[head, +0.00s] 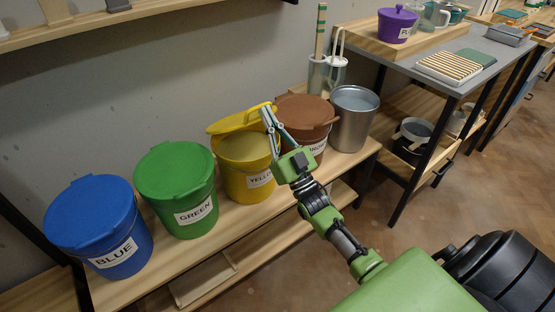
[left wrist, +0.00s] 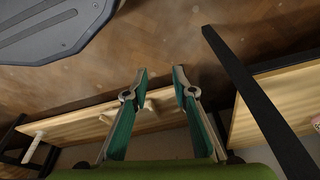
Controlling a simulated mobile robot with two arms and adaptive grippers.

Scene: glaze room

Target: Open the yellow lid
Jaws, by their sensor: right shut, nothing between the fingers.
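The yellow bin (head: 247,183) stands on the wooden bench between the green and brown bins. Its yellow lid (head: 238,121) is tilted up toward the wall, and the bin's open top shows dull yellow contents (head: 243,147). My right gripper (head: 268,114) is shut and empty, with its fingertips at the right end of the raised lid. Whether they touch the lid I cannot tell. My left gripper (left wrist: 160,72) shows only in the left wrist view, open with nothing between its fingers, above the floor and a wooden board.
The blue bin (head: 98,227) and green bin (head: 178,190) stand to the left, lids closed. The brown bin (head: 303,127) is close to my right gripper, with a metal bucket (head: 354,120) beyond. A grey table (head: 440,50) stands at the right.

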